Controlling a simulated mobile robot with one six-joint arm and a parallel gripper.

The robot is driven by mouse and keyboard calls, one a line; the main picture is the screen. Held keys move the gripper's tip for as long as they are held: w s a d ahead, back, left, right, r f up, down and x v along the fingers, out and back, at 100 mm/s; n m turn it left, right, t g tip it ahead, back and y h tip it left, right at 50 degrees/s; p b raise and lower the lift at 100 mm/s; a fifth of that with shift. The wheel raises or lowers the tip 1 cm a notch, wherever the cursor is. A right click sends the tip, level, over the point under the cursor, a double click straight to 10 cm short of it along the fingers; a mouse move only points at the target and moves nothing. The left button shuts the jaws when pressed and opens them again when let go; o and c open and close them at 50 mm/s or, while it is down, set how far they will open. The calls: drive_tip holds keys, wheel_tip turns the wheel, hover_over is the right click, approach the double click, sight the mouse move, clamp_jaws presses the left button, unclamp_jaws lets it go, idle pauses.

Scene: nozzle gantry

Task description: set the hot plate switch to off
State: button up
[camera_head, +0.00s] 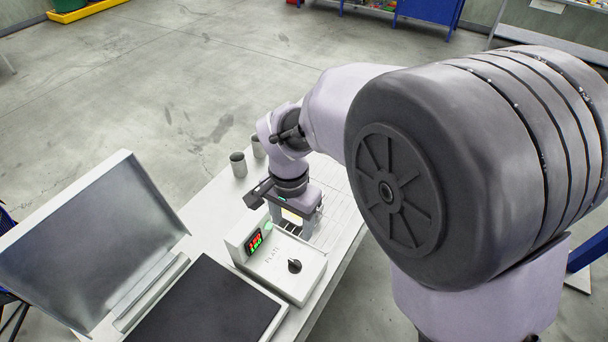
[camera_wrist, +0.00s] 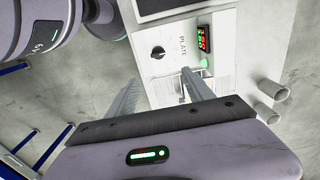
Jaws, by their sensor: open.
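The hot plate's white control box (camera_head: 280,268), lettered PLATE, stands on the pale bench. It carries a black rotary switch (camera_head: 294,266) and a lit red and green display (camera_head: 255,242). In the wrist view the switch (camera_wrist: 158,52) shows with a short pointer, whose setting I cannot tell. A small green light (camera_wrist: 204,62) glows by the display. My gripper (camera_head: 294,222) is open and points down just behind the box, apart from the switch. In the wrist view its two fingers (camera_wrist: 160,80) are spread with nothing between them.
A dark flat plate (camera_head: 205,305) with a raised metal lid (camera_head: 90,240) lies left of the box. Two grey cups (camera_head: 238,165) stand at the bench's far edge. A wire rack (camera_head: 340,205) lies behind the box. Open floor surrounds the bench.

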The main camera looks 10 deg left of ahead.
sight(295, 261)
drive_tip(key=f+b, duration=0.2)
drive_tip(key=f, duration=0.6)
drive_tip(key=f+b, duration=0.2)
drive_tip(key=f, duration=0.6)
drive_tip(key=shift+s+d+f, duration=0.15)
drive_tip(key=shift+s+f, duration=0.05)
drive_tip(key=shift+f, duration=0.1)
drive_tip(key=shift+c, duration=0.2)
clamp_jaws()
